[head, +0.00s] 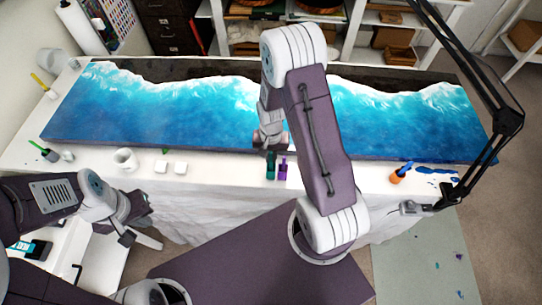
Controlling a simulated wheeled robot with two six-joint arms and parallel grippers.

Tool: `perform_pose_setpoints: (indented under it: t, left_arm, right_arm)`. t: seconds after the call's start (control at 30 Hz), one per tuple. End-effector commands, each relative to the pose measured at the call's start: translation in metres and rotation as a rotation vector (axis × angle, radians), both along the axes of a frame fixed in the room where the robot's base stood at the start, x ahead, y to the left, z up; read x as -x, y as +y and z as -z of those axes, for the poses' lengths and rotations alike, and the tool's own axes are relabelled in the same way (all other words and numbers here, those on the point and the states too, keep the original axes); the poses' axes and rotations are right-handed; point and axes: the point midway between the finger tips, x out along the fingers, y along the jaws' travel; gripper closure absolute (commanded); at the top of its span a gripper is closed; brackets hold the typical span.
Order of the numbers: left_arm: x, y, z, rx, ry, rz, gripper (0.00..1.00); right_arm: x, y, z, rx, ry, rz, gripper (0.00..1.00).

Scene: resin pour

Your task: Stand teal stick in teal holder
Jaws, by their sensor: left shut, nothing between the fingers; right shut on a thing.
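The teal holder (270,171) stands on the front strip of the white table, just left of a purple holder. My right gripper (269,146) points down right above the teal holder and is shut on the teal stick (271,154). Only a short dark teal piece of the stick shows below the fingers, in line with the holder; the rest is hidden by the gripper. I cannot tell whether its lower end is inside the holder. My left gripper (143,238) is shut and empty, low in front of the table at the left.
A purple holder with a purple stick (283,165) stands close beside the teal one. White blocks (170,167) and a white cup (125,159) are to the left. The blue resin panel (190,115) lies behind.

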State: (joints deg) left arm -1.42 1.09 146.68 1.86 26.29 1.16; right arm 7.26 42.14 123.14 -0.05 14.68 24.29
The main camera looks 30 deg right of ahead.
Motion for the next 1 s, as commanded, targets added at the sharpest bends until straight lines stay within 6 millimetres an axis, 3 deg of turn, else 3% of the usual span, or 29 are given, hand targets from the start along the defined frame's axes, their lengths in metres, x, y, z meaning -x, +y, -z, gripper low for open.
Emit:
perform_pose_setpoints:
  t: [0.23, 0.27, 0.33, 0.73, 1.0]
  left_arm:
    - [0.0, 0.0, 0.0, 0.0, 0.0, 0.0, 1.0]
    - [0.0, 0.0, 0.0, 0.0, 0.0, 0.0, 1.0]
    - [0.0, 0.0, 0.0, 0.0, 0.0, 0.0, 1.0]
    - [0.0, 0.0, 0.002, 0.0, 0.0, 0.0, 1.0]
    - [0.0, 0.0, 0.013, 0.0, 0.0, 0.0, 1.0]
  right_arm:
    - [0.0, 0.0, 0.001, 0.0, 0.0, 0.0, 1.0]
    - [0.0, 0.0, 0.001, 0.0, 0.0, 0.0, 0.84]
    - [0.0, 0.0, 0.001, 0.0, 0.0, 0.0, 0.65]
    - [-0.001, 0.0, -0.004, 0.0, -0.001, 0.0, 0.64]
    - [-0.002, 0.0, -0.049, 0.001, -0.008, 0.0, 0.64]
